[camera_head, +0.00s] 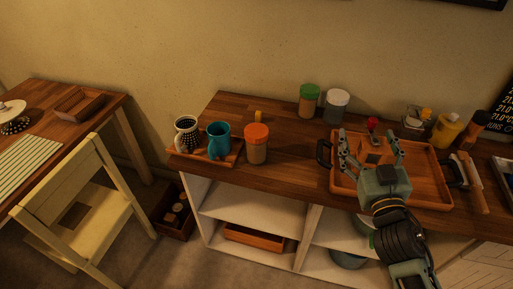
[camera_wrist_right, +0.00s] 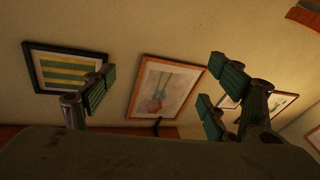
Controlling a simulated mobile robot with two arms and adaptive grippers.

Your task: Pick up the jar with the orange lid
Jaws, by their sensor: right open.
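The jar with the orange lid (camera_head: 257,144) stands upright on the wooden counter, just right of a small tray with mugs. My right gripper (camera_head: 370,145) is open and empty above the wooden tray (camera_head: 434,192), well to the right of the jar. In the right wrist view its open fingers (camera_wrist_right: 158,82) frame only the wall and framed pictures, and the jar does not show there. My left gripper is not in view.
A black-and-white mug (camera_head: 186,133) and a teal mug (camera_head: 218,140) stand left of the jar. A green-lidded jar (camera_head: 308,100) and a white-lidded jar (camera_head: 336,107) stand behind it to the right. Bare counter (camera_head: 290,150) lies between the jar and the large tray.

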